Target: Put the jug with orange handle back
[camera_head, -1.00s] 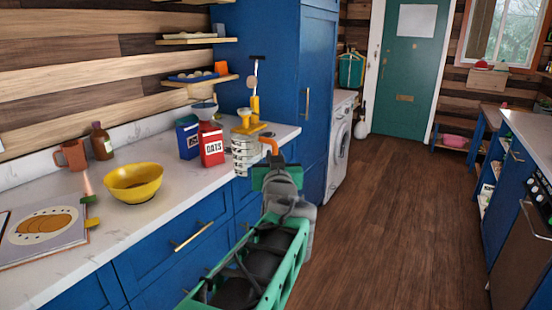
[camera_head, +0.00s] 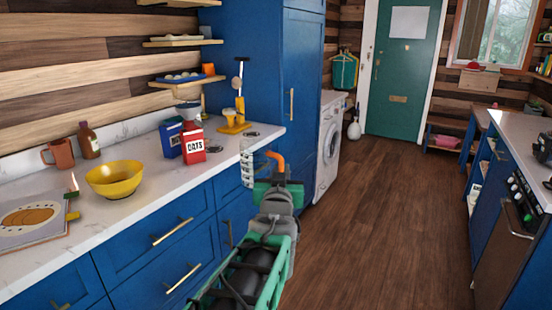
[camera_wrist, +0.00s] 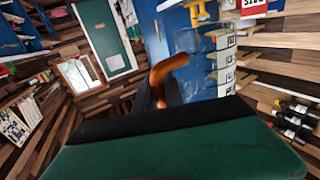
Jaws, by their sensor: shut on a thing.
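The clear jug (camera_head: 247,165) with pale markings and an orange handle (camera_head: 278,160) is in my gripper (camera_head: 272,180). In the head view it overlaps the front edge of the counter near its right end, against the blue cabinet fronts. In the wrist view the jug (camera_wrist: 207,72) shows see-through beyond the fingers, with the orange handle (camera_wrist: 166,68) between the dark fingers. My gripper (camera_wrist: 160,92) is shut on that handle. I cannot tell the exact gap between jug and counter.
The white counter (camera_head: 150,210) holds a yellow bowl (camera_head: 114,180), a red oats box (camera_head: 192,147), a yellow stand (camera_head: 234,124), a brown bottle (camera_head: 88,141) and a terracotta mug (camera_head: 59,153). Dark flat discs (camera_head: 249,134) lie near its right end. Wooden floor (camera_head: 360,220) is open to the right.

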